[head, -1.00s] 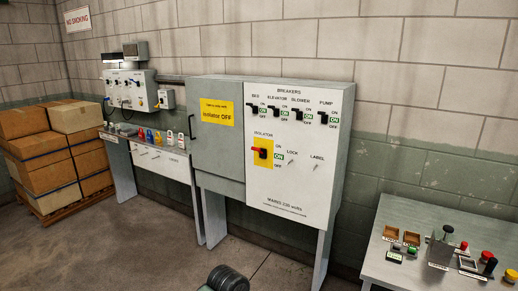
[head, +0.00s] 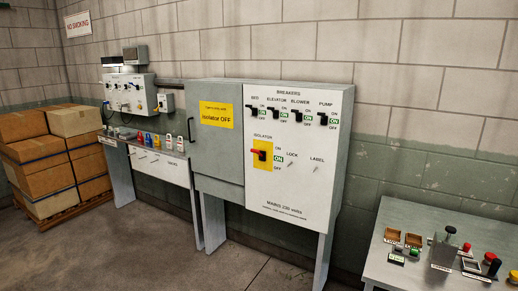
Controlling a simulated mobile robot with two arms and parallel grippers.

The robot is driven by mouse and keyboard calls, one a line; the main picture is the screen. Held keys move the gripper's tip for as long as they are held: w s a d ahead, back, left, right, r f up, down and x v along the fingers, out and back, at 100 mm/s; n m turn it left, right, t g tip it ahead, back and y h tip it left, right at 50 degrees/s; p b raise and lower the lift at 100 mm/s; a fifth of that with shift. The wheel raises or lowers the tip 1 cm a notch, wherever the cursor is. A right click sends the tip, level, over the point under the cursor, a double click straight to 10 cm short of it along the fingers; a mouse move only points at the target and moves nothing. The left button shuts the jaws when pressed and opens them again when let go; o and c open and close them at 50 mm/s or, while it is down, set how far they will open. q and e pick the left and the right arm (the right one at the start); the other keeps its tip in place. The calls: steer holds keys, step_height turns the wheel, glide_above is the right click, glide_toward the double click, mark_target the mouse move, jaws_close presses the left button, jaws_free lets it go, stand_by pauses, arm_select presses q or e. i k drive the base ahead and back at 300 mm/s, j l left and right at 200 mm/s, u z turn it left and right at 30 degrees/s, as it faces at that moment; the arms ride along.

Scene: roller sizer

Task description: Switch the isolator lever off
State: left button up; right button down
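The isolator lever (head: 259,153) is on the white front panel of the grey breaker cabinet. It has a red handle end pointing left and a dark body, on a yellow backing plate (head: 263,171). The green ON label (head: 278,159) beside it stands out, between plain ON and OFF lettering. A yellow sign (head: 217,116) on the cabinet's grey door reads "Isolator OFF". Neither of my grippers is in view.
Several breaker switches (head: 296,117) sit above the isolator, with LOCK and LABEL pegs (head: 290,169) to its right. A control table (head: 400,222) stands at right, a bench (head: 133,167) and boxes (head: 47,165) at left. The floor (head: 150,255) in front is partly clear.

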mark_target(257, 151)
steer(key=i+l+u, duration=0.15)
steer(key=i, duration=0.4)
steer(key=i+l+u, duration=0.15)
steer(key=i, duration=0.35)
steer(key=i+l+u, duration=0.1)
steer(key=i, duration=0.45)
steer(key=i+l+u, duration=0.15)
steer(key=i+l, duration=0.2)
steer(key=i, duration=0.15)
steer(key=i+l+u, duration=0.15)
steer(key=i+l, duration=0.2)
steer(key=i, duration=0.15)
